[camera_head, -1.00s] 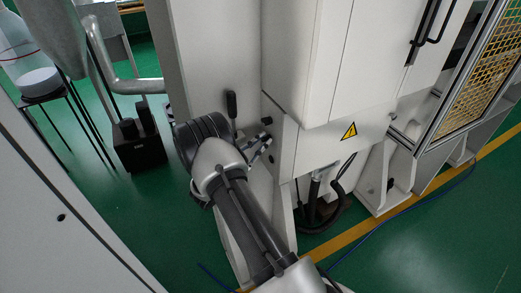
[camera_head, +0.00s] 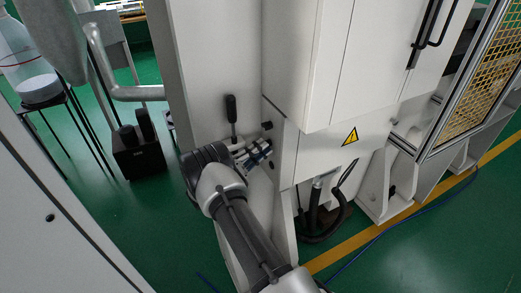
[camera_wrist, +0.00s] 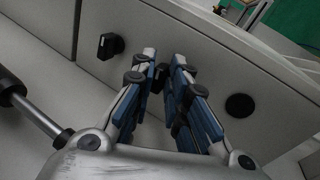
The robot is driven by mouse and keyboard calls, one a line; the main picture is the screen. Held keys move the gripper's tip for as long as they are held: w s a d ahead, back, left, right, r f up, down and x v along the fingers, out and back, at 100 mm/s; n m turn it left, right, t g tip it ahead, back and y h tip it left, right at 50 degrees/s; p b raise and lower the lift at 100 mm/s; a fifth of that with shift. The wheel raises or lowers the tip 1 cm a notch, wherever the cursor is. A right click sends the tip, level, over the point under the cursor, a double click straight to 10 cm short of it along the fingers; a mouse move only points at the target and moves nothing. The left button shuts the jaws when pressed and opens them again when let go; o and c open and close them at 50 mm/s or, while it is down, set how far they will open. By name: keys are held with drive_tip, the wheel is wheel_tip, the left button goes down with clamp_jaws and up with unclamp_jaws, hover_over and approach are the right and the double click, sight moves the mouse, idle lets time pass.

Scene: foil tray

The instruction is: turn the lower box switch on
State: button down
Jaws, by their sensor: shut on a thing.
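The grey-white box (camera_head: 310,160) has dark controls on its left side face. An upper black rotary switch (camera_wrist: 110,45) shows clear of my fingers in the wrist view, and also in the head view (camera_head: 267,125). My gripper (camera_head: 262,150), with blue-padded fingers, is at this side face, below the upper switch. In the wrist view my gripper (camera_wrist: 164,60) is shut on the lower switch (camera_wrist: 158,78), a small dark knob mostly hidden between the fingers. The knob's exact angle cannot be told.
A round black fitting (camera_wrist: 240,105) sits right of my fingers on the same face. A black-handled lever (camera_head: 232,108) stands up beside the box. A black cable (camera_head: 335,212) hangs below it.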

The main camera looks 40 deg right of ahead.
drive_tip(key=shift+s+f+m+g, duration=0.1)
drive_tip(key=shift+f+m+g, duration=0.15)
drive_tip(key=shift+m, duration=0.25)
drive_tip(key=c, duration=1.6)
unclamp_jaws()
drive_tip(key=shift+r, duration=0.15)
drive_tip(key=shift+o, duration=0.2)
drive_tip(key=shift+a, duration=0.1)
drive_tip(key=v, duration=1.2)
drive_tip(key=shift+o, duration=0.2)
